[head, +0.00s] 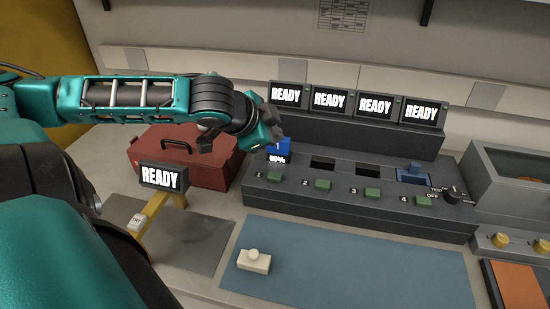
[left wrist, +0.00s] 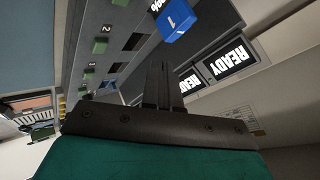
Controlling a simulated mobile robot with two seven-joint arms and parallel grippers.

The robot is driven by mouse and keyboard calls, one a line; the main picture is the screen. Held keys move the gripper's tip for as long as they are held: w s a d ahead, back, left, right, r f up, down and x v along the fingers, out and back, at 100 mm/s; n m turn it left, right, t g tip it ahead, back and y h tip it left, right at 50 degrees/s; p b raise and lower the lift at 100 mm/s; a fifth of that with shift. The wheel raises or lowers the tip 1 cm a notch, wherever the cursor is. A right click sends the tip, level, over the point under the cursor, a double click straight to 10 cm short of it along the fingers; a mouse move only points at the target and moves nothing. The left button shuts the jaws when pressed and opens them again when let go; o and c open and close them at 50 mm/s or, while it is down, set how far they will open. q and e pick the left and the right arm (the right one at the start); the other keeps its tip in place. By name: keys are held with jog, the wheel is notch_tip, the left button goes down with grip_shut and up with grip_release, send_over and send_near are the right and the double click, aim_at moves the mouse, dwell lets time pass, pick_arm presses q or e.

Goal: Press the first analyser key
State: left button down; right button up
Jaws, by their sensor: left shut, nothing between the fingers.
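The analyser is a dark console (head: 345,213) with several numbered green keys. The first green key (head: 275,176), beside the number 1, is in plain view at the console's left end. A blue unit marked 1 (head: 281,148) stands in the slot behind it, with a percent readout on it; it also shows in the left wrist view (left wrist: 174,20). My left gripper (head: 264,132) is just left of and above this unit, its fingertips hard to make out in the head view. In the left wrist view its fingers (left wrist: 158,82) are together and empty. My right gripper is not in view.
Several small screens (head: 330,100) reading READY stand behind the console. A red toolbox (head: 185,160) and a READY display on a yellow stand (head: 161,178) are at the left. A white button block (head: 254,260) is on the blue mat (head: 350,275). The mat is otherwise clear.

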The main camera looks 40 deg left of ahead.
pick_arm(q)
jog(key=b, duration=0.4)
send_over(273, 178)
notch_tip(273, 178, down, 6)
jog(key=shift+f, duration=0.2)
jog(key=shift+f+b, duration=0.8)
jog(key=shift+b, duration=0.15)
dwell(0.9)
jog(key=shift+f+b, duration=0.4)
